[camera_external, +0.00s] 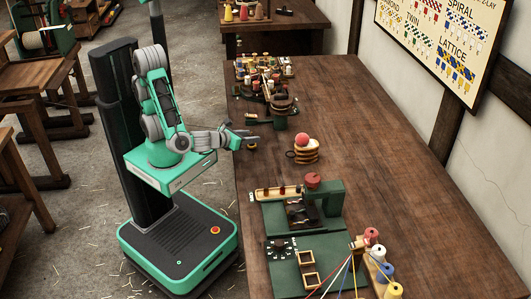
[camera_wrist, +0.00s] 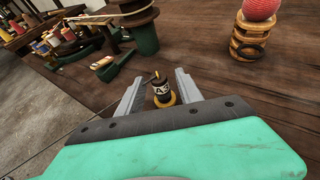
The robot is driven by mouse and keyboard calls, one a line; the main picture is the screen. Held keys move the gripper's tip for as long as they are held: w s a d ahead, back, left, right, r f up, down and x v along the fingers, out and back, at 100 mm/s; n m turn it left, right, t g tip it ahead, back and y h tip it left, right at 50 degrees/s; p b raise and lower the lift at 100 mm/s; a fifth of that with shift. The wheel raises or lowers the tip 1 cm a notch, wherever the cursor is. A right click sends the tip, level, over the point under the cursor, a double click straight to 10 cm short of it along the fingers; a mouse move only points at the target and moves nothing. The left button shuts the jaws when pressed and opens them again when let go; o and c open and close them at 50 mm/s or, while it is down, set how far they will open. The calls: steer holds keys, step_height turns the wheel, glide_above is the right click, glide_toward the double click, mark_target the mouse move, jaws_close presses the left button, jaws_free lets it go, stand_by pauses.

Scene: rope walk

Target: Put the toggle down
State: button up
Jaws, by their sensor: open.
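A small dark piece with a pale lettered band and a yellow ring at its foot (camera_wrist: 161,93) stands on the wooden table (camera_wrist: 215,75) in the wrist view. I cannot tell for sure that it is the toggle. My gripper (camera_wrist: 158,80) is open, with one finger to the left of this piece and one to the right. Whether either finger touches it I cannot tell. In the external view my gripper (camera_external: 250,142) is low over the table's left edge. A small yellow-ringed thing (camera_external: 252,147) shows just below the fingers there.
A ringed wooden stand (camera_external: 305,155) with a red ball (camera_external: 302,139) is to the right. A dark round-topped device (camera_external: 282,105) and crowded spools lie farther back. A green machine (camera_external: 325,200) stands nearer the camera. The table's right side is clear.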

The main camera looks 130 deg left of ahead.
steer(key=p+v, duration=0.1)
steer(key=v, duration=0.6)
steer(key=shift+d, duration=0.3)
steer(key=shift+s, duration=0.1)
steer(key=shift+f+n+h+p, duration=0.2)
steer(key=shift+n+h+p, duration=0.25)
steer(key=shift+n, duration=0.15)
steer(key=w+d+r+n+h+p, duration=0.1)
steer(key=d+r+n+h+p, duration=0.2)
steer(key=d+n+h, duration=0.3)
steer(key=w+d+r+n+t+h+p, duration=0.1)
steer(key=d+r+n+h+p, duration=0.2)
steer(key=n, duration=0.9)
steer(key=d+r+h, duration=0.1)
steer(key=d+h, duration=0.2)
steer(key=d, duration=0.1)
steer(key=shift+w+d+p, duration=0.25)
steer(key=shift+d+p, duration=0.05)
steer(key=shift+d, duration=0.05)
